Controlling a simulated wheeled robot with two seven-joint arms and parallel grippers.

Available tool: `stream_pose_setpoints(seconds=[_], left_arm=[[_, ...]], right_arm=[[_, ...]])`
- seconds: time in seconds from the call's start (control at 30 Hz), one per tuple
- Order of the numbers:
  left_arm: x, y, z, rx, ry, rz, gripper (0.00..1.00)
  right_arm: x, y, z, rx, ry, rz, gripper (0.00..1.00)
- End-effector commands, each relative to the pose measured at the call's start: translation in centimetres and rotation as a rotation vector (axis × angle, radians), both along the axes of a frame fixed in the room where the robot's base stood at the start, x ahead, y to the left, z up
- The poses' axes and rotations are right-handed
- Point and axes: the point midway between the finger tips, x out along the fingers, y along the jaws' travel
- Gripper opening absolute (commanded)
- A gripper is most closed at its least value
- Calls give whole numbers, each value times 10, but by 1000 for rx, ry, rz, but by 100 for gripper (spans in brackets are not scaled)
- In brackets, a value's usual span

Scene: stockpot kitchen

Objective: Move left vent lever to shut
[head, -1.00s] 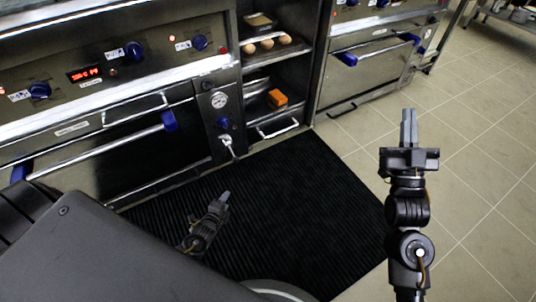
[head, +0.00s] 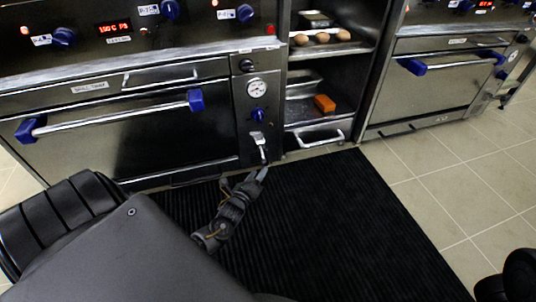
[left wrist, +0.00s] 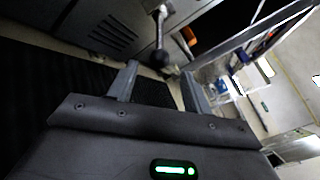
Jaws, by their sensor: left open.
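The left vent lever (head: 258,140) is a pale metal lever on the narrow panel below a round gauge, left of the open shelves. It hangs down. In the left wrist view, the lever (left wrist: 160,24) ends in a dark round knob (left wrist: 158,58). My left gripper (head: 262,174) is just below the lever's lower end. The left wrist view shows this gripper (left wrist: 160,74) open, with the knob near the gap between its fingertips. I cannot tell whether a finger touches it. My right gripper is out of view; only a dark part of my body shows at the lower right.
An oven door with a blue-ended bar handle (head: 115,118) is left of the panel. Shelves hold eggs (head: 322,37) and an orange block (head: 324,104). A second oven (head: 440,90) stands to the right. A black ribbed mat (head: 340,220) covers clear floor.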

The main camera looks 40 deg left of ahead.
Motion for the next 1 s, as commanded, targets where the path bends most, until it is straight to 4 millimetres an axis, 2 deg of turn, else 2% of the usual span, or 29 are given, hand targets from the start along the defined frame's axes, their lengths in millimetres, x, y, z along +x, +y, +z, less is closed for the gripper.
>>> stream_pose_setpoints(seconds=[0.03,0.2,0.3,0.4,0.6,0.87,1.0], left_arm=[[11,3,-4,1,-5,0,50],[43,9,-5,0,-4,0,50],[60,12,-4,0,-4,-1,50],[72,15,-3,-1,-4,-2,50],[84,17,-1,-1,1,-2,50],[84,18,0,-1,1,-2,50],[84,18,0,-1,1,-2,33]], right_arm=[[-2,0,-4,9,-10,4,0],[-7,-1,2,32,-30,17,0],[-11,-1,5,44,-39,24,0],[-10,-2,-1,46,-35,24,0],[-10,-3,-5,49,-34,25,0],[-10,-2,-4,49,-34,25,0],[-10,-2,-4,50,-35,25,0]])
